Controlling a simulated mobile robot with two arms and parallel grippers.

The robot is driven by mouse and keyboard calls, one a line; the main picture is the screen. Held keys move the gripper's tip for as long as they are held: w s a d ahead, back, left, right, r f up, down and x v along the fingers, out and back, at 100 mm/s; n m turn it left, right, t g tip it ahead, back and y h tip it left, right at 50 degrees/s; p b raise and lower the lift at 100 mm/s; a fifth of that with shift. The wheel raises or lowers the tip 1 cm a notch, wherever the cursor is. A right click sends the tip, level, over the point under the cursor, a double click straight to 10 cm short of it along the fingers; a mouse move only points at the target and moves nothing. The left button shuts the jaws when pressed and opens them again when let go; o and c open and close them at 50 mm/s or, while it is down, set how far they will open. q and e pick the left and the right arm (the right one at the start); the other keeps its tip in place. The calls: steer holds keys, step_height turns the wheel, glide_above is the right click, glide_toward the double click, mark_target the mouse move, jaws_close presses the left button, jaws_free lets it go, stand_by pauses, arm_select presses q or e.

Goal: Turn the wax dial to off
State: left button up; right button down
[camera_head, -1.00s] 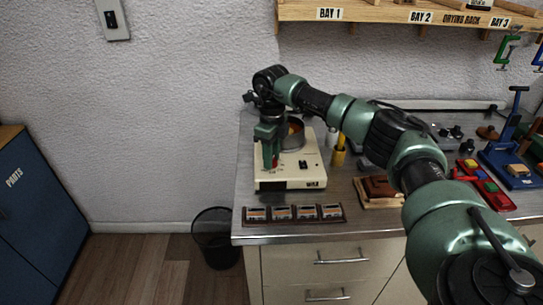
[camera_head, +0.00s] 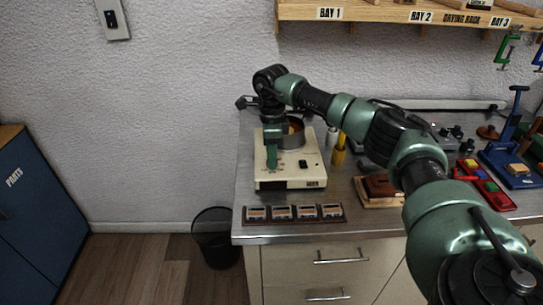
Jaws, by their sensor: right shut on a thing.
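The wax warmer is a cream box (camera_head: 304,180) with a round metal pot (camera_head: 296,134) on top, at the left end of the steel counter. My right arm reaches in from the right, and my right gripper (camera_head: 272,166) points down at the front left of the warmer's top. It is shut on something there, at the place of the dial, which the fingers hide. The dial's pointer and setting cannot be made out. A small dark switch (camera_head: 303,163) shows on the warmer to the right of the gripper. My left gripper is not in view.
A strip of several small labelled blocks (camera_head: 295,213) lies at the counter's front edge. A yellow bottle (camera_head: 339,150) and a brown block (camera_head: 379,189) stand to the right. A wire bin (camera_head: 214,238) is on the floor below. The drying rack (camera_head: 385,12) hangs above.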

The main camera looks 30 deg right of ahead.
steer(key=shift+w+d+r, duration=0.1)
steer(key=shift+r, duration=0.05)
steer(key=c, duration=1.1)
jaws_free()
steer(key=shift+o, duration=0.2)
step_height(320, 180, up, 8)
steer(key=shift+f+b, duration=0.15)
steer(key=shift+b, duration=0.6)
steer(key=shift+f, duration=0.1)
